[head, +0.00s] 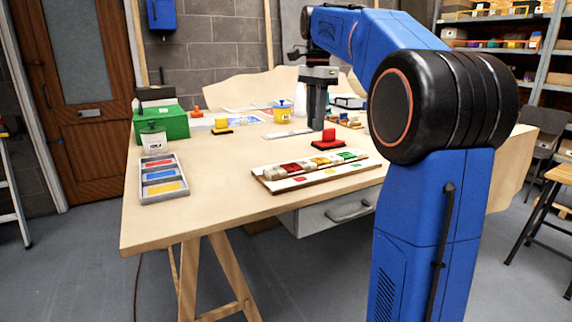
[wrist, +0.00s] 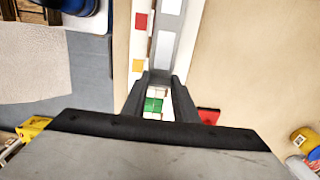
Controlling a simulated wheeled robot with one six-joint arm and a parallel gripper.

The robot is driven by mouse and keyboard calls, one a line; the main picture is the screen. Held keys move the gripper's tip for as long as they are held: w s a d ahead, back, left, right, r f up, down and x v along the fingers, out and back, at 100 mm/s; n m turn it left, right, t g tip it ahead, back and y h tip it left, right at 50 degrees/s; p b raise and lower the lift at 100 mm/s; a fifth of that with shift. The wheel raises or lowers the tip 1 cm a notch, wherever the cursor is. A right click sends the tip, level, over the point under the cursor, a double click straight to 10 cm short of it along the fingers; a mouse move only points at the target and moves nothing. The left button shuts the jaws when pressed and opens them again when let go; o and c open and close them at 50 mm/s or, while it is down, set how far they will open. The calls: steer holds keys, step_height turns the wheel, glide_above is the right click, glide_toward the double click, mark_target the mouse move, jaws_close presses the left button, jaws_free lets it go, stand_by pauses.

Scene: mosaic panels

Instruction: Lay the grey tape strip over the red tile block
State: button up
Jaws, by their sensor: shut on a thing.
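My gripper (head: 317,128) is shut on one end of the grey tape strip (head: 287,134), which reaches out to the left from the fingertips, raised. In the wrist view the strip (wrist: 168,27) extends upward from the fingertips (wrist: 160,75) and carries white rectangles. The red tile block (head: 291,168) sits on the left part of the white panel (head: 325,176), below the strip in the head view. The panel's red square (wrist: 140,21) shows left of the strip in the wrist view. The block itself is not visible there, apparently hidden by the strip.
Yellow and green tiles (wrist: 154,104) share the panel's row. A red-handled block (head: 327,141) stands just behind the panel. A paint tray (head: 160,177) and green box (head: 168,122) lie at the left. The tabletop between tray and panel is clear.

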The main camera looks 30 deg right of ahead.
mark_target(314, 161)
steer(key=shift+f, duration=4.7)
steer(key=shift+f, duration=0.1)
steer(key=o, duration=1)
step_height(314, 161, up, 12)
steer(key=shift+r, duration=0.15)
steer(key=shift+a, duration=0.1)
steer(key=s+a+f+n+t, duration=0.1)
steer(key=s+a+f+n, duration=0.45)
steer(key=s, duration=0.25)
steer(key=s+a+f+n+t, duration=0.2)
steer(key=s+a+f+n, duration=0.25)
steer(key=s+f, duration=0.3)
steer(key=s+a+f+n+t, duration=0.1)
steer(key=s+a+f+n, duration=0.1)
steer(key=s+f, duration=0.5)
steer(key=s+a+f+n, duration=0.3)
steer(key=s+f+n, duration=0.2)
steer(key=f, duration=0.6)
steer(key=s, duration=0.2)
steer(key=shift+s+a+f+n+t, duration=0.3)
steer(key=shift+s+a+f+t, duration=0.05)
steer(key=shift+s+t, duration=0.05)
